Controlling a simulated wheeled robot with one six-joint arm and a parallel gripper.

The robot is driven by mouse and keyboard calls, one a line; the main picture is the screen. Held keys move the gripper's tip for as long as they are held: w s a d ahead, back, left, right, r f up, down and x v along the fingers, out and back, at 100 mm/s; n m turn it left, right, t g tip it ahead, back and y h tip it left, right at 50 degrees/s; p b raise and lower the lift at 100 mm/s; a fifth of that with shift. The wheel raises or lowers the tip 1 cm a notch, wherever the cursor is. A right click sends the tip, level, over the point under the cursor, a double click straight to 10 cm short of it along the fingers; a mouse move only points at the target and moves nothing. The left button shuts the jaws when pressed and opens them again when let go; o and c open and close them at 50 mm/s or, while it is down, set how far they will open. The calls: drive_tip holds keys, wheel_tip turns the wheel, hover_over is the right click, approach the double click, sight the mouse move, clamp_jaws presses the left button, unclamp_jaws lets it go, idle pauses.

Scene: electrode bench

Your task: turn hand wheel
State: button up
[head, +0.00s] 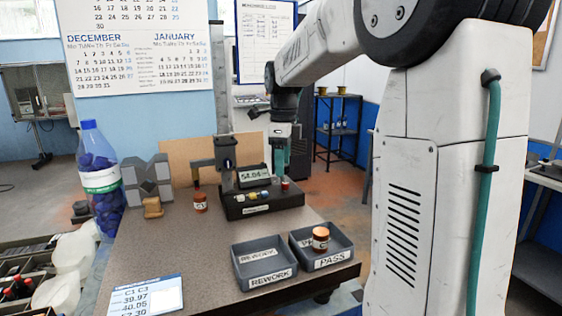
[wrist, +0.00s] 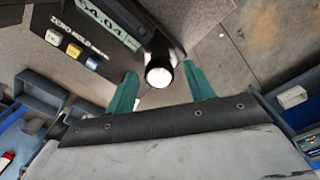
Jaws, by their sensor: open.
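I cannot make out a clear hand wheel in either view. A black tester (head: 262,203) with a lit display (head: 254,177) and small buttons stands on the bench. My gripper (head: 281,163) points down over its right end, above a small red part (head: 285,184). In the wrist view the teal fingers of my gripper (wrist: 161,72) are spread wide. A black round post with a bright white end (wrist: 160,76) shows between them, with space on both sides. I cannot tell its height relative to the fingertips. The tester's display (wrist: 103,22) is at the upper left.
A blue bottle (head: 98,178) and grey V-block (head: 148,178) stand left. The bench front (head: 190,255) is mostly clear.

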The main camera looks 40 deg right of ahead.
drive_tip(key=shift+r, duration=3.9)
